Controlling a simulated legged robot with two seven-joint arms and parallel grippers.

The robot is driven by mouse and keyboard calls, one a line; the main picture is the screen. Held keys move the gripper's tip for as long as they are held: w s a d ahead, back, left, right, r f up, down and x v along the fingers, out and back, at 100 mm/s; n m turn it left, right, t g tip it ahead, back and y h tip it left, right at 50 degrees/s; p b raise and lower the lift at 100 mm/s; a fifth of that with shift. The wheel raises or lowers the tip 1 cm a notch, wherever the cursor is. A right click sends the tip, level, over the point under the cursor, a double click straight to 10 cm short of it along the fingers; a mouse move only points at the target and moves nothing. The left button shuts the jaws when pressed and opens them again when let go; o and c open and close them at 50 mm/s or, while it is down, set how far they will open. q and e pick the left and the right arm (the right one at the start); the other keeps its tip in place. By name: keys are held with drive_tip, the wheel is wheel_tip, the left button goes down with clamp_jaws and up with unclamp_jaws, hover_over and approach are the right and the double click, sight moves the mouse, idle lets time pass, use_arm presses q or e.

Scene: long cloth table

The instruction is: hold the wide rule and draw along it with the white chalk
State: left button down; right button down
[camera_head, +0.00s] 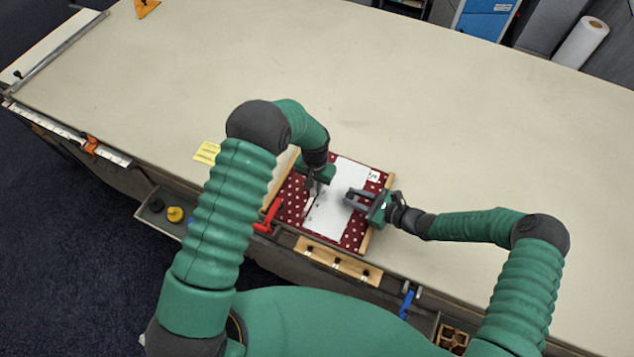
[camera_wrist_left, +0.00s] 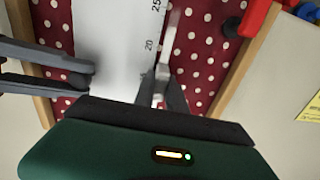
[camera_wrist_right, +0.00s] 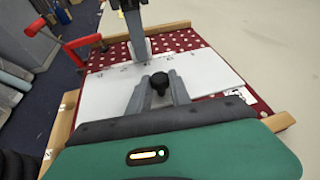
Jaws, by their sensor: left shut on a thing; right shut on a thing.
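The wide white rule (camera_head: 338,208), with black numbers, lies on red polka-dot cloth (camera_head: 293,197). My right gripper (camera_head: 352,200) is shut on the rule's black knob (camera_wrist_right: 159,83), from the right side. My left gripper (camera_head: 313,190) is shut on a small pale piece, the white chalk (camera_wrist_left: 162,73), low beside the rule's left long edge. In the left wrist view, a pale strip lies on the cloth beside the rule (camera_wrist_left: 115,45); I cannot tell whether it is a chalk line. The chalk's tip contact is too small to judge.
Wooden rails (camera_head: 377,222) flank the cloth. A red clamp (camera_head: 268,216) stands at its left front, and a wooden rack (camera_head: 338,262) is at the table edge. A yellow note (camera_head: 207,152) lies left. The table (camera_head: 440,110) behind is mostly clear.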

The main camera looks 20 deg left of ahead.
sight(302, 218)
use_arm(q)
drive_tip(key=shift+s+a, duration=0.25)
drive_tip(key=shift+s, duration=1.4)
drive_tip(key=shift+s+a, duration=0.3)
drive_tip(key=shift+s, duration=1.35)
drive_tip(key=shift+s+a, duration=0.25)
drive_tip(key=shift+s, duration=1.4)
wheel_tip(302, 218, up, 7)
use_arm(e)
drive_tip(key=c, duration=1.1)
unclamp_jaws()
